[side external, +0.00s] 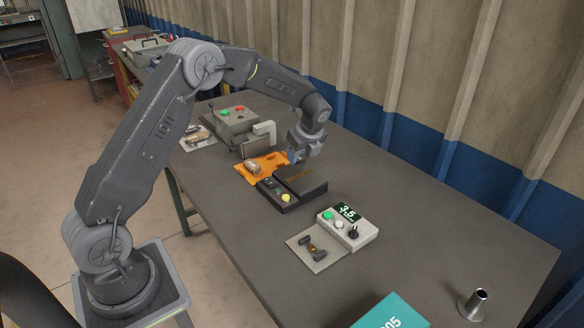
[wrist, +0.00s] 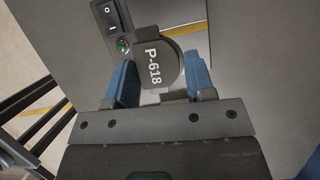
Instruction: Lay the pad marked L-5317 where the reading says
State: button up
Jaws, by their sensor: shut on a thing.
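My gripper (side external: 297,156) is over the table, just above a black unit (side external: 280,198) beside an orange tray (side external: 243,177). In the wrist view its blue fingers (wrist: 161,82) are shut on a dark grey piece with a rounded end, marked P-618 (wrist: 172,62). I cannot read L-5317 anywhere. A small pale and brown part (side external: 252,168) lies on the orange tray. A grey meter (side external: 331,223) with a knob and buttons has a lit display (side external: 347,212); its top line looks like 3.5, and the smaller line below is unreadable. The held piece is hard to make out from the side.
A plate with small dark parts (side external: 319,261) lies in front of the meter. A box with red and green buttons (side external: 238,122) stands behind the orange tray. A teal box (side external: 392,312) and a metal cylinder (side external: 474,303) are at the near right. The table's right side is mostly clear.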

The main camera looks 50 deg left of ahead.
aim_at(299, 176)
jog(key=shift+w+a+f, duration=0.2)
jog(key=shift+w+a, duration=0.5)
jog(key=shift+a, duration=0.05)
jog(key=shift+f, duration=3.05)
jog(key=shift+f, duration=0.75)
